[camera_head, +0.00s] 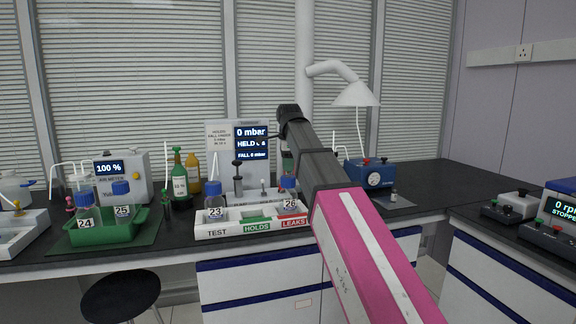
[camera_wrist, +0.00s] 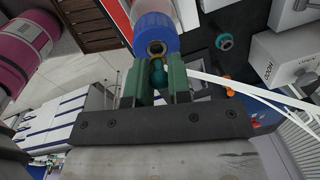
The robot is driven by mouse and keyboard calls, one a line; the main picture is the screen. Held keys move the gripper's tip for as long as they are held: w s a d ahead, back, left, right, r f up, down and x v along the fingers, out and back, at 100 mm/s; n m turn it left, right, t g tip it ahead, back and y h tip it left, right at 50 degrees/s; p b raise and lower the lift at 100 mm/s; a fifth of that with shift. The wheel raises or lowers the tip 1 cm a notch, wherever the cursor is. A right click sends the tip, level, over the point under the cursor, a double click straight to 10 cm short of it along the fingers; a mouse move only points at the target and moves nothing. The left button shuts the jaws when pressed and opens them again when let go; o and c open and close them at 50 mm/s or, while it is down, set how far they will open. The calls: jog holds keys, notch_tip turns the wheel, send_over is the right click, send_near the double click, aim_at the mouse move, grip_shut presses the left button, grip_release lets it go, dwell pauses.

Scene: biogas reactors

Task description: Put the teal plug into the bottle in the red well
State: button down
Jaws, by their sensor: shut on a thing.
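My gripper (camera_wrist: 160,85) shows in the wrist view, its green fingers shut on the teal plug (camera_wrist: 158,74). The plug sits just in front of the round opening in the blue cap of a bottle (camera_wrist: 152,10). I cannot tell whether its tip touches the opening. In the head view, bottle 26 (camera_head: 289,184) stands upright in the red LEAKS well (camera_head: 291,220) of the white tray (camera_head: 208,233). My arm hides most of my gripper there and the plug cannot be made out.
Bottle 23 (camera_head: 214,206) stands in the TEST well; the green HOLDS well (camera_head: 257,225) is between. A green rack (camera_head: 88,236) holds bottles 24 and 25 at left. A pressure display (camera_head: 250,145) stands behind the tray. A white tube (camera_wrist: 250,90) passes beside my fingers.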

jog(key=shift+f, duration=0.95)
dwell(1.1)
jog(key=c, duration=1)
grip_release()
jog(key=r, duration=0.7)
jog(key=s+r, duration=0.1)
jog(key=r, duration=0.2)
jog(key=shift+d+r, duration=0.1)
jog(key=shift+r, duration=0.3)
